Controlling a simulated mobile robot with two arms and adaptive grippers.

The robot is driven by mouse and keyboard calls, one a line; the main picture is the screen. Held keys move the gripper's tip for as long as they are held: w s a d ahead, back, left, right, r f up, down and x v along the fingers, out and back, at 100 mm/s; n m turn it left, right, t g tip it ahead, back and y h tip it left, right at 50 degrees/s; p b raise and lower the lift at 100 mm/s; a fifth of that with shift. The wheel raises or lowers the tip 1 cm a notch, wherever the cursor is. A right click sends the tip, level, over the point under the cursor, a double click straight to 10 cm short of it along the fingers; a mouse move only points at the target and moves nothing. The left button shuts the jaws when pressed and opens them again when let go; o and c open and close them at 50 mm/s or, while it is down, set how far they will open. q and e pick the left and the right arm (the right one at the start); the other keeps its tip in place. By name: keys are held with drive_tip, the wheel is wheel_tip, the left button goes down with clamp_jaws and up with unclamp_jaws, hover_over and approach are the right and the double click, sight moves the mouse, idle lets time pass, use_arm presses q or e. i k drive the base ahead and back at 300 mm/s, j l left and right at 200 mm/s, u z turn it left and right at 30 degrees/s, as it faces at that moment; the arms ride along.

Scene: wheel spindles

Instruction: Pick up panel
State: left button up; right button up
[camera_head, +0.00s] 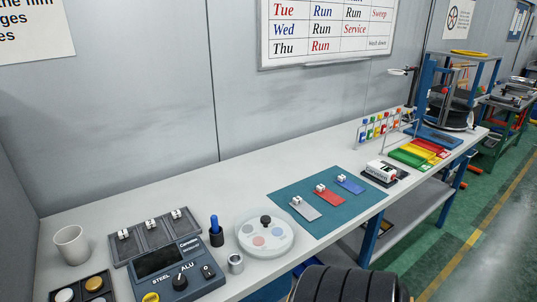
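Three small flat panels lie apart in a row on a teal mat (320,230) on the workbench. The grey panel (309,212) is nearest, the red panel (333,199) is in the middle and the blue panel (353,187) is farthest. Each has a small white block on it near its left end. Nothing covers them. I cannot tell which one the task names. Neither of my grippers shows in the head view.
Left of the mat stand a round white dial plate (247,243), a dark control box (155,261), a tray with three compartments (134,254) and a white cup (71,245). Right are a white device (382,170) and coloured bins (424,147). Black ribbed rounds (345,287) sit at the bottom.

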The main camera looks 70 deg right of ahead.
sight(341, 180)
drive_tip(key=l+z, duration=0.1)
drive_tip(key=z, duration=2.6)
